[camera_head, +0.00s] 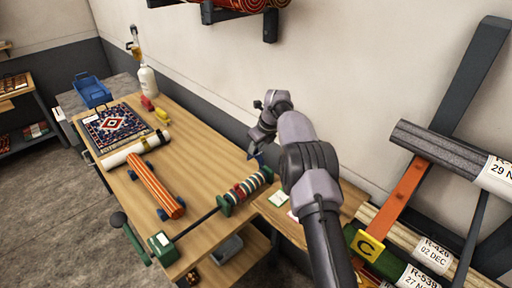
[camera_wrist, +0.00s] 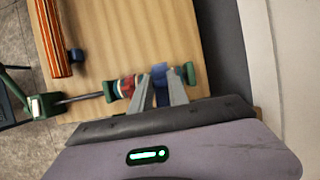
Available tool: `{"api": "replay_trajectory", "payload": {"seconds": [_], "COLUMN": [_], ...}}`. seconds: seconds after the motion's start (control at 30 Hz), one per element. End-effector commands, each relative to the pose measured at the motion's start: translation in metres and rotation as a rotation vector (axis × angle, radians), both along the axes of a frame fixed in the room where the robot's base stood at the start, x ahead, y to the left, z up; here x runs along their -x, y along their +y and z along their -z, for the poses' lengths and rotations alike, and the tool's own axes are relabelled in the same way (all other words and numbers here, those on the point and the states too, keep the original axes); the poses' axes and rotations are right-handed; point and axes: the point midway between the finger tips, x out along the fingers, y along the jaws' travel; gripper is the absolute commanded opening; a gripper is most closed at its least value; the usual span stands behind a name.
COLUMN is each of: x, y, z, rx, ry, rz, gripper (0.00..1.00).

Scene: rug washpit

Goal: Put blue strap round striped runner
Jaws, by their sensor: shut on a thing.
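The striped runner (camera_head: 157,186) is a rolled orange-striped rug. It lies on small blue supports on the wooden table, and its near end shows at the left of the wrist view (camera_wrist: 55,40). My gripper (camera_head: 258,155) is over the right part of the table. In the wrist view its fingers (camera_wrist: 161,88) are shut on the blue strap (camera_wrist: 161,85), near the rod holder. The holder (camera_head: 245,188) carries red, cream and green bands between green end discs. I cannot tell whether the strap is clear of the holder. The runner is well left of my gripper.
A patterned rug (camera_head: 115,127), a white roll (camera_head: 134,149), a blue basket (camera_head: 92,90) and a white bottle (camera_head: 148,80) are toward the back left. A green crank stand (camera_head: 162,246) is at the near edge. A rack of rolls (camera_head: 410,245) stands at right.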

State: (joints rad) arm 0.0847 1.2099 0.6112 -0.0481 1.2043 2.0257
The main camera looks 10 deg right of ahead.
Motion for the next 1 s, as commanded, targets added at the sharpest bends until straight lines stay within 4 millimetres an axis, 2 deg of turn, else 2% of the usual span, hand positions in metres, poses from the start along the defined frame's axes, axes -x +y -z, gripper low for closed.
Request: {"api": "replay_trajectory", "payload": {"seconds": [1.0], "x": [0.000], "y": [0.000], "z": [0.109], "rx": [-0.001], "ry": [0.001], "rz": [0.000], "gripper": [0.00]}}
